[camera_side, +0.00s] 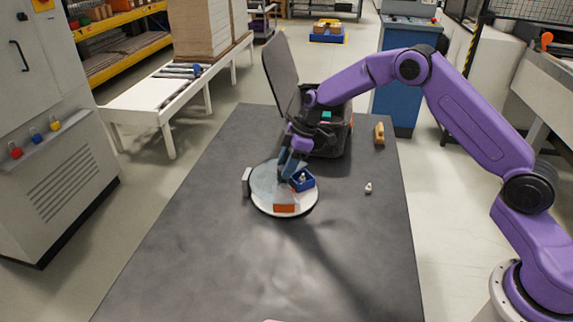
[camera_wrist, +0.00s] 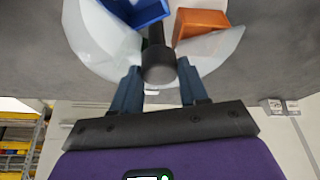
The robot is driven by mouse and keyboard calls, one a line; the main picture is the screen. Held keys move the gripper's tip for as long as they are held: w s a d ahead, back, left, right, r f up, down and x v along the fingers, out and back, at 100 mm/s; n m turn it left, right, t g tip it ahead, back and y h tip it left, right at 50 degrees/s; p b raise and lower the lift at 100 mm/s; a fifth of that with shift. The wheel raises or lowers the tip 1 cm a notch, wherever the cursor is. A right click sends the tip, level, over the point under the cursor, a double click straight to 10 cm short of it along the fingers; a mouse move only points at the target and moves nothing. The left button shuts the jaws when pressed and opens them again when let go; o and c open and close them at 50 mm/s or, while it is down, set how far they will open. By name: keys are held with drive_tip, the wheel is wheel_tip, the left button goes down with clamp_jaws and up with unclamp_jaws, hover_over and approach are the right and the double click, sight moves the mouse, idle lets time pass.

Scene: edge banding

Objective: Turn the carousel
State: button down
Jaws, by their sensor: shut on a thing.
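The carousel (camera_side: 264,181) is a pale round turntable on the dark table; its disc also fills the top of the wrist view (camera_wrist: 98,48). It bears a blue bin (camera_side: 304,183) on its right and an orange bin (camera_side: 285,208) at its front. Both bins show in the wrist view, blue (camera_wrist: 150,11) at left and orange (camera_wrist: 202,21) at right. My gripper (camera_wrist: 158,77) has one finger on each side of the dark knob (camera_wrist: 158,66) at the carousel's middle and is shut on it. In the side view my gripper (camera_side: 287,172) partly hides the knob.
A dark open case (camera_side: 330,140) with its lid raised stands just behind the carousel. A wooden-coloured block (camera_side: 379,134) and a small white piece (camera_side: 368,188) lie to the right.

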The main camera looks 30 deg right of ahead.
drive_tip(key=shift+w+n+g, duration=0.1)
drive_tip(key=shift+n+g, duration=0.9)
drive_tip(key=shift+n, duration=1.4)
drive_tip(key=shift+w+n+g, duration=0.1)
drive_tip(key=shift+n+g, duration=0.7)
drive_tip(key=shift+n, duration=1.4)
drive_tip(key=shift+w+n+g+h, duration=0.1)
drive_tip(key=shift+n+g+h, duration=0.25)
drive_tip(key=shift+n, duration=0.7)
drive_tip(key=shift+n+g+h, duration=0.25)
drive_tip(key=shift+n+h, duration=0.1)
drive_tip(key=shift+n, duration=0.7)
drive_tip(key=shift+n+g+h, duration=0.3)
drive_tip(key=shift+n+h, duration=0.2)
drive_tip(key=shift+n, duration=1)
drive_tip(key=shift+w+n, duration=0.1)
drive_tip(key=shift+n, duration=0.5)
drive_tip(key=shift+a, duration=0.1)
